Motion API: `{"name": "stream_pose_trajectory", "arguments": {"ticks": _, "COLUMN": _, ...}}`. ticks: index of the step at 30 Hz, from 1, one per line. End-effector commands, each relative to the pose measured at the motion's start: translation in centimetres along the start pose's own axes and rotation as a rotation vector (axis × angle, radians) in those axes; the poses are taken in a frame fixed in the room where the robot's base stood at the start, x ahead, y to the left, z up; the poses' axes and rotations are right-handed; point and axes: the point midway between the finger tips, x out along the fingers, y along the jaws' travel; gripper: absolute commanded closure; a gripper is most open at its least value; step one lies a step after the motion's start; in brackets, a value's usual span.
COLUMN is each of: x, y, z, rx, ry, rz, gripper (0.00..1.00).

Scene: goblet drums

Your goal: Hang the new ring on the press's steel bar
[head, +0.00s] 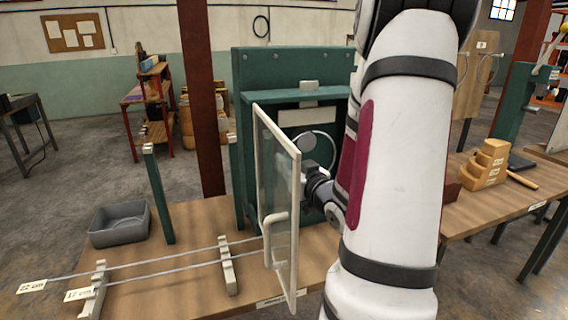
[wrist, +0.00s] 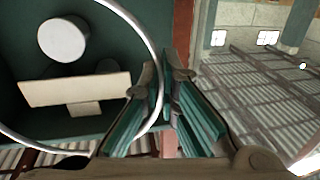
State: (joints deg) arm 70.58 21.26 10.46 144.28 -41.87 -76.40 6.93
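The new ring (head: 333,139) is a thin pale hoop at the green press (head: 240,130), behind the open glass door (head: 275,190). In the wrist view the ring (wrist: 158,62) runs between the fingers of my gripper (wrist: 166,80), which look closed on it. My gripper also shows in the head view (head: 312,178), partly hidden by the door. A pale round bar end (wrist: 62,40), probably the steel bar, lies within the ring's outline in the wrist view. I cannot tell whether the ring is around the bar or in front of it. A cream plate (wrist: 75,90) sits below the bar end.
The door stands open toward me, close to my arm. Two long thin rods (head: 160,265) lie on notched supports at the left of the bench. A grey bin (head: 118,223) stands at the bench's left end. Stacked wooden blocks (head: 485,163) are on the right bench.

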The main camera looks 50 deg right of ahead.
Motion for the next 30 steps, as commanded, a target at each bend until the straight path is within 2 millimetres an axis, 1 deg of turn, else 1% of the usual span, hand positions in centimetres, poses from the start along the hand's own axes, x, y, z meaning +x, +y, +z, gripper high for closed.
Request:
{"name": "stream_pose_trajectory", "arguments": {"ticks": 5, "x": -0.4, "y": -0.1, "z": -0.1, "rx": 0.003, "ry": -0.001, "rz": -0.002, "gripper": 1.0}}
{"name": "stream_pose_trajectory", "arguments": {"ticks": 21, "x": -2.7, "y": -0.5, "z": -0.2, "rx": 0.002, "ry": -0.002, "rz": -0.001, "gripper": 1.0}}
{"name": "stream_pose_trajectory", "arguments": {"ticks": 30, "x": -3.6, "y": -0.7, "z": -0.2, "rx": 0.004, "ry": 0.0, "rz": -0.003, "gripper": 1.0}}
